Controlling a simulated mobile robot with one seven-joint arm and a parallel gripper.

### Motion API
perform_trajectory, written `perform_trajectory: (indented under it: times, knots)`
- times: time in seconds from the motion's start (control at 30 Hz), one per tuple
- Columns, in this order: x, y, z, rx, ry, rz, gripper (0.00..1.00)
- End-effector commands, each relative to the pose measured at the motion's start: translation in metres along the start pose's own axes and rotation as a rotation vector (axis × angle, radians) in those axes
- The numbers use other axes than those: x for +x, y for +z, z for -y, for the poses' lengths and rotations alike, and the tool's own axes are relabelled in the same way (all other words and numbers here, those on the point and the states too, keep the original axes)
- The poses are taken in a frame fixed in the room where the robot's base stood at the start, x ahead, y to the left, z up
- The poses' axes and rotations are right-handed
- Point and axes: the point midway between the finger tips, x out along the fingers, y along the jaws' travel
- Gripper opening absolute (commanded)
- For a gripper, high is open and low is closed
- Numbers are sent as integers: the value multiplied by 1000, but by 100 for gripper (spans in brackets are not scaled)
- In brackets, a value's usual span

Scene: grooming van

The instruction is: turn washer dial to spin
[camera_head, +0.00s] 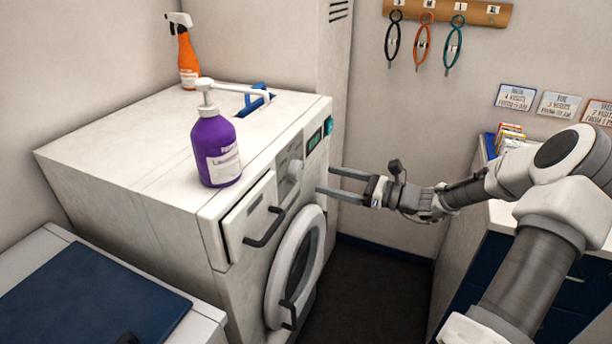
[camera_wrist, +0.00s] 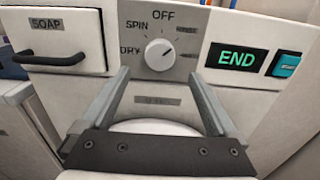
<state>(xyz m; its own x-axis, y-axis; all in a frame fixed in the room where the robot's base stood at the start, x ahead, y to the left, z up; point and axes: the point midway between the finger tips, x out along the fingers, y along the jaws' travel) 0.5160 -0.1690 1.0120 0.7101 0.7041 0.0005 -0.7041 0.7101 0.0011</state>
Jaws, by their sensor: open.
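The washer (camera_head: 130,150) stands at the left in the head view, its front panel facing right. The round white dial (camera_wrist: 159,55) sits on a grey plate on that panel; it also shows in the head view (camera_head: 295,170). OFF is printed above it, SPIN at its upper left and DRY at its left; a label at the right is too blurred to read. Its pointer appears to lean to the upper right. My gripper (camera_head: 325,180) is open and empty in front of the panel. In the wrist view its fingers (camera_wrist: 159,75) flank the dial from below, apparently apart from it.
A SOAP drawer (camera_wrist: 60,40) with a dark handle lies left of the dial. A green END display (camera_wrist: 236,58) and a teal button (camera_wrist: 286,66) lie right. A purple pump bottle (camera_head: 215,150) and orange spray bottle (camera_head: 186,55) stand on the washer. The round door (camera_head: 297,265) is below.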

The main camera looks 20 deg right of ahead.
Motion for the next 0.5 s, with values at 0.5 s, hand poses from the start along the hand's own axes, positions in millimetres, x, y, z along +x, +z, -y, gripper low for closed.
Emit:
perform_trajectory:
  times: [0.5]
  knots:
    - [71,0,0,-1,1,0,94]
